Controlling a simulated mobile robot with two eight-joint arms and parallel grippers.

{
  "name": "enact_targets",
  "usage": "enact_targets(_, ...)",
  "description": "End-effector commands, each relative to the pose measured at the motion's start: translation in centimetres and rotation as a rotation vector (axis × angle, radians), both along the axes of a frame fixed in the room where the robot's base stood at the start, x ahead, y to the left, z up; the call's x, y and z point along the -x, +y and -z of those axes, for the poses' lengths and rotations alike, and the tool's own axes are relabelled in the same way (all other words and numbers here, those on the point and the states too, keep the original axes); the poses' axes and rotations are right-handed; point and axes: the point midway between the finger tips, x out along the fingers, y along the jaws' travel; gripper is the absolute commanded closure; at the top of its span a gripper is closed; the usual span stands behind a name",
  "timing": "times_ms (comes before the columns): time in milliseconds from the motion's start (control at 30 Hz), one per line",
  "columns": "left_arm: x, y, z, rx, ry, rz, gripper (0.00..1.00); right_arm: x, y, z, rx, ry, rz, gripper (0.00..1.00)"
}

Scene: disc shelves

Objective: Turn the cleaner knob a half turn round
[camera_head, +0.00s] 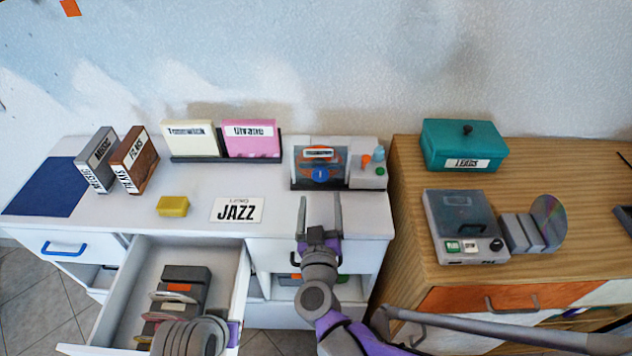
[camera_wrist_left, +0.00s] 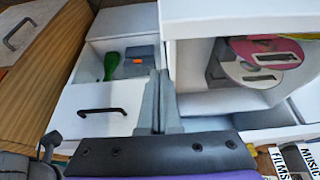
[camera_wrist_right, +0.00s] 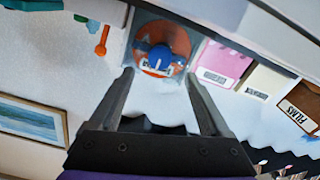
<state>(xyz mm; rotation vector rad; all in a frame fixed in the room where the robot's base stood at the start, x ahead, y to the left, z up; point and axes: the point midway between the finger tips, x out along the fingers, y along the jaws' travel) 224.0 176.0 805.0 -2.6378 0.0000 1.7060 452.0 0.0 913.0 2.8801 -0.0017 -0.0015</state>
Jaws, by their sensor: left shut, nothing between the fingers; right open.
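A grey machine (camera_head: 299,181) stands at the back right of the white desk. Its front has an orange disc-like face with a round blue knob (camera_head: 320,173) low on it and a small white label above. In the right wrist view the blue knob (camera_wrist_right: 158,56) sits ahead, centred beyond the fingers. My right gripper (camera_head: 320,208) is open and empty in front of the machine, apart from the knob. My left gripper (camera_wrist_left: 160,78) is shut and empty in the left wrist view, near the open drawer. The knob's exact turn angle is hard to read.
An open drawer (camera_head: 240,297) with discs juts out at the front left. A JAZZ card (camera_head: 237,210) and yellow block (camera_head: 173,206) lie on the desk. A wooden cabinet (camera_head: 405,165) is to the right.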

Motion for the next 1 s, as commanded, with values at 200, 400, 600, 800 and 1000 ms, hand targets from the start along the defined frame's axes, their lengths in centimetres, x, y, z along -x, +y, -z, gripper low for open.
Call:
enact_targets(200,0.0,0.0,0.0,0.000,0.000,0.000,1.00,-4.3,-0.1,0.0,0.001,-0.001,0.002,0.19)
enact_targets(400,0.0,0.0,-0.1,0.000,0.000,0.000,1.00,-6.6,0.0,0.0,0.000,0.000,0.000,0.19)
enact_targets(600,0.0,0.0,-0.1,0.000,0.000,0.000,1.00,-7.2,0.0,0.0,0.000,0.000,-0.002,0.19)
enact_targets(800,0.0,0.0,-0.1,0.000,0.000,0.000,1.00,-7.2,0.0,0.0,0.000,0.000,-0.002,0.23)
enact_targets(1000,0.0,0.0,-0.1,0.000,0.000,0.000,1.00,-7.2,0.0,0.0,0.000,-0.001,-0.001,0.59)
